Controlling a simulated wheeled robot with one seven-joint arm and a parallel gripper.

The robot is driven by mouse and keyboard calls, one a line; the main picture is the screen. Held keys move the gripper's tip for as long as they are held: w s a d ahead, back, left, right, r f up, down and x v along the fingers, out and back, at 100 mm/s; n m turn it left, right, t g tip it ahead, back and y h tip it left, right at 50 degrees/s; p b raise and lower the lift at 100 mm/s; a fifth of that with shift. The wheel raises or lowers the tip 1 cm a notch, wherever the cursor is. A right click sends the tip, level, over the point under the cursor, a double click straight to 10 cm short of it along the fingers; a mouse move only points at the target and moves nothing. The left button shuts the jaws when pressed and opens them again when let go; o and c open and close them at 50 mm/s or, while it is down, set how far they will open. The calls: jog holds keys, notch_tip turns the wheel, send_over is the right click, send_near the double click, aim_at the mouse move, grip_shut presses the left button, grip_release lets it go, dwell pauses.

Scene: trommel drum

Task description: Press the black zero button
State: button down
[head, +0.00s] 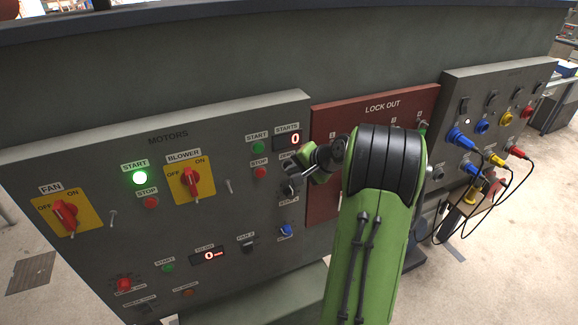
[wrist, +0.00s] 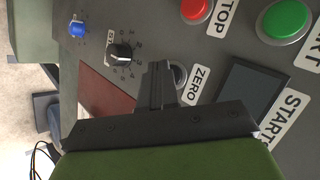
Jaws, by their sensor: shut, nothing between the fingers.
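The zero button (wrist: 180,74), dark with a grey rim, sits beside its ZERO label (wrist: 196,85) in the wrist view. My gripper (wrist: 158,68) is shut and empty, its fingertips just left of the button and covering part of it. I cannot tell whether the tips touch the button or the panel. In the head view my gripper (head: 291,187) is at the right side of the MOTORS panel (head: 225,125), below the STARTS display (head: 288,140). The zero button is hidden behind it there.
A red stop button (wrist: 195,9), a green start button (wrist: 284,19) and a black knob (wrist: 121,52) surround the zero button. The red LOCK OUT panel (head: 365,113) stands right of the MOTORS panel. Cables hang from plugs (head: 458,138) at far right.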

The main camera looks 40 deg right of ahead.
dwell(0.4)
jog(key=shift+s+a+b, duration=0.25)
jog(key=shift+s+b, duration=0.15)
jog(key=shift+s, duration=0.4)
jog(key=s+b, duration=0.1)
jog(key=s, duration=0.1)
jog(key=s+a, duration=0.1)
jog(key=s, duration=0.1)
jog(key=shift+s+a+b, duration=0.2)
jog(key=shift+s+b, duration=0.15)
jog(key=shift+s, duration=0.05)
dwell(0.3)
